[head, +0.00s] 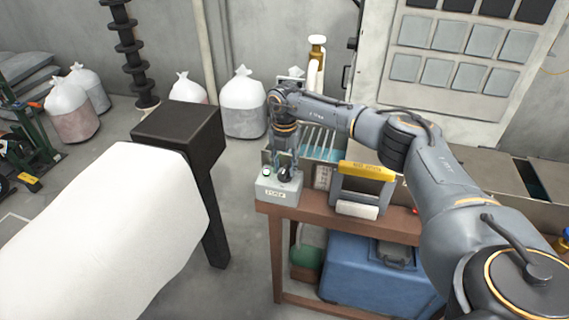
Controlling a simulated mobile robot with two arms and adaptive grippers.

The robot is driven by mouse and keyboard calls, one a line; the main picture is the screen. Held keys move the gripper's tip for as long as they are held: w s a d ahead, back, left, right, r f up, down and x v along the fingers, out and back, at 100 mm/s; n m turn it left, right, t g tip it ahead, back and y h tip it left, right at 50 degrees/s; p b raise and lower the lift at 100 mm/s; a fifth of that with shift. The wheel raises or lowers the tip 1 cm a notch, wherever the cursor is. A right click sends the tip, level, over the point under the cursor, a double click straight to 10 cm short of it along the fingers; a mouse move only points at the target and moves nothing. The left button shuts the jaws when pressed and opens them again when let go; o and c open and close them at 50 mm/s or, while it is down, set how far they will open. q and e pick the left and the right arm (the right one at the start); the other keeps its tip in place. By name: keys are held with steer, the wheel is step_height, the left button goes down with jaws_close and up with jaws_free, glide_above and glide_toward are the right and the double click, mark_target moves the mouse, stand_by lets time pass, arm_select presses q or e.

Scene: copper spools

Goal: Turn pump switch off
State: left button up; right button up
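The pump switch box (276,194) is a small pale grey-green box with a dark label on its front, standing on the near left corner of a brown bench. On its top are a round green button or lamp (266,171) at the left and a dark knob (284,175) at the right. My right gripper (286,167) points down over the box, with its fingers at the dark knob. The fingers partly cover the knob, and I cannot tell whether they grip it. My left gripper is not in view.
A yellow-topped grey stand (367,171) is right of the box on the bench (318,218). Behind is a tray with slats (320,142). A black post (205,150) and a large white shape (95,240) stand left. Open floor lies between.

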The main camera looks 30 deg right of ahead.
steer(key=shift+c, duration=0.2)
jaws_close()
